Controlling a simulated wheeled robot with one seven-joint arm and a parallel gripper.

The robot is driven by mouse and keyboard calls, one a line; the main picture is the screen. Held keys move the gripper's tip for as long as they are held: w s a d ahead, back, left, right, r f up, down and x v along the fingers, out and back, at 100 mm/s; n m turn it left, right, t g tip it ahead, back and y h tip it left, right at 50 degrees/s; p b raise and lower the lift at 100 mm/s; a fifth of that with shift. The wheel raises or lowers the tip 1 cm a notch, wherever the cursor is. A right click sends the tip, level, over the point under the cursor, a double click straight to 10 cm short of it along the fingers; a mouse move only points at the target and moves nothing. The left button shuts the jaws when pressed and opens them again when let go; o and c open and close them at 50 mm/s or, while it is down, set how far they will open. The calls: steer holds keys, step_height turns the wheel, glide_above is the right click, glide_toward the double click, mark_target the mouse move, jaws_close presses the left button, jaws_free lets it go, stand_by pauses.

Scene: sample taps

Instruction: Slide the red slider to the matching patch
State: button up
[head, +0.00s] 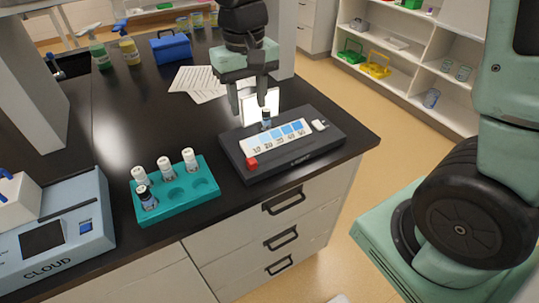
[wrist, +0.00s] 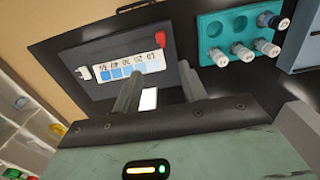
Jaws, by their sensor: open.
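The red slider (head: 252,163) sits at the left end of a dark device (head: 297,169), in front of its scale. In the wrist view the red slider (wrist: 160,39) is at the device's upper right. A white strip (head: 262,147) on the device bears a row of numbered patches (head: 280,136) in pale to stronger blue; the numbers are too small to read surely. A dark-capped vial (head: 266,116) stands at the device's back edge. My gripper (head: 250,107) is open and empty above the back of the device, apart from the slider; its spread fingers also show in the wrist view (wrist: 160,88).
A bright white panel (head: 272,100) stands behind the vial. A white block (head: 320,125) sits at the device's right end. A teal rack (head: 205,190) with several vials stands to the left, beside a machine marked CLOUD (head: 93,251). Papers (head: 197,82) lie behind.

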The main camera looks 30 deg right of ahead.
mark_target(252, 160)
step_height(252, 160, down, 16)
steer(key=shift+f+p, duration=0.25)
steer(key=shift+p, duration=0.4)
